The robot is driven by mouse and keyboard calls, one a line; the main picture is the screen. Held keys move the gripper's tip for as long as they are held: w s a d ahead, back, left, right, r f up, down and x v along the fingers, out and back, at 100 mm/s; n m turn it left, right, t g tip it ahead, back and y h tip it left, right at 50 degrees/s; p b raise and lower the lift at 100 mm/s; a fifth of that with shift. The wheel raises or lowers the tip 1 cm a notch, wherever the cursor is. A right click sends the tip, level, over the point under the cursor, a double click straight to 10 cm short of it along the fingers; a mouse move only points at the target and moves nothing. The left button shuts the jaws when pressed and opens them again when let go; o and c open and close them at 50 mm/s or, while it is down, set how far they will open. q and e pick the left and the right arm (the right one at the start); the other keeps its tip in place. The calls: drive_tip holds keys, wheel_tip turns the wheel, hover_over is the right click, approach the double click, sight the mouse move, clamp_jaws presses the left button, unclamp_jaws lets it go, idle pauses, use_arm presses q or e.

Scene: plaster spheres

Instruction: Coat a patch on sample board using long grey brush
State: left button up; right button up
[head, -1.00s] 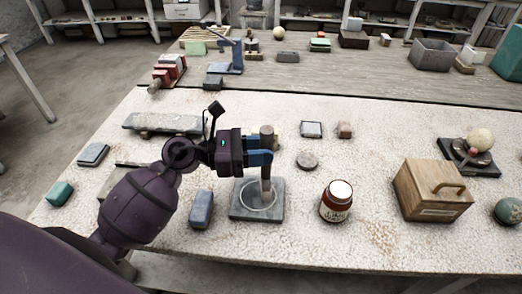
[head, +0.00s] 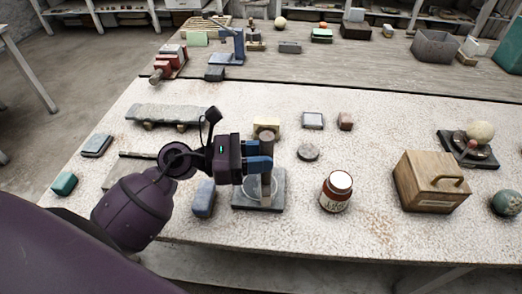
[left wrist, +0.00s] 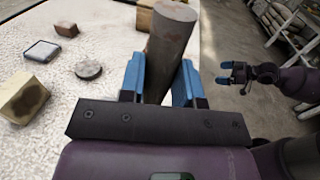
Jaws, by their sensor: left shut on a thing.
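My left gripper (head: 259,165) is shut on a grey cylinder-shaped handle, which I take to be the long grey brush (head: 266,136). In the left wrist view the brush (left wrist: 170,45) stands between the blue fingers (left wrist: 158,80). The sample board (head: 241,203), a dark slab with a pale ring on it, lies directly below. The brush's lower end is over the ring; I cannot tell whether it touches. My right gripper (left wrist: 228,73) shows in the left wrist view, empty, its blue fingertips apart.
A blue-grey block (head: 204,198) lies just left of the board. A brown jar (head: 336,191) and a wooden box with a handle (head: 432,181) stand to the right. A round grey disc (head: 308,152) and a yellowish block (head: 266,124) lie behind. The tabletop between jar and board is clear.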

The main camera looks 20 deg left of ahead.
use_arm(q)
drive_tip(key=shift+w, duration=0.1)
drive_tip(key=shift+w+a, duration=0.25)
drive_tip(key=shift+w, duration=0.45)
drive_tip(key=shift+w+a, duration=0.15)
drive_tip(key=shift+w, duration=0.25)
use_arm(e)
drive_tip(key=shift+w+f, duration=0.2)
drive_tip(key=shift+w, duration=0.2)
use_arm(q)
drive_tip(key=shift+w+a+b, duration=0.3)
drive_tip(key=shift+w+b, duration=0.3)
drive_tip(key=shift+w, duration=0.35)
use_arm(e)
drive_tip(key=shift+s+f, duration=0.7)
use_arm(q)
drive_tip(key=shift+s+d+r+p, duration=0.2)
drive_tip(key=shift+s+r+p, duration=0.4)
drive_tip(key=shift+s, duration=0.05)
drive_tip(key=shift+s+d+r, duration=0.15)
drive_tip(key=shift+s, duration=0.3)
use_arm(e)
drive_tip(key=w+r, duration=0.1)
drive_tip(key=r, duration=0.1)
drive_tip(key=shift+w+a+r, duration=0.1)
drive_tip(key=shift+w+r, duration=0.25)
drive_tip(key=shift+r, duration=0.05)
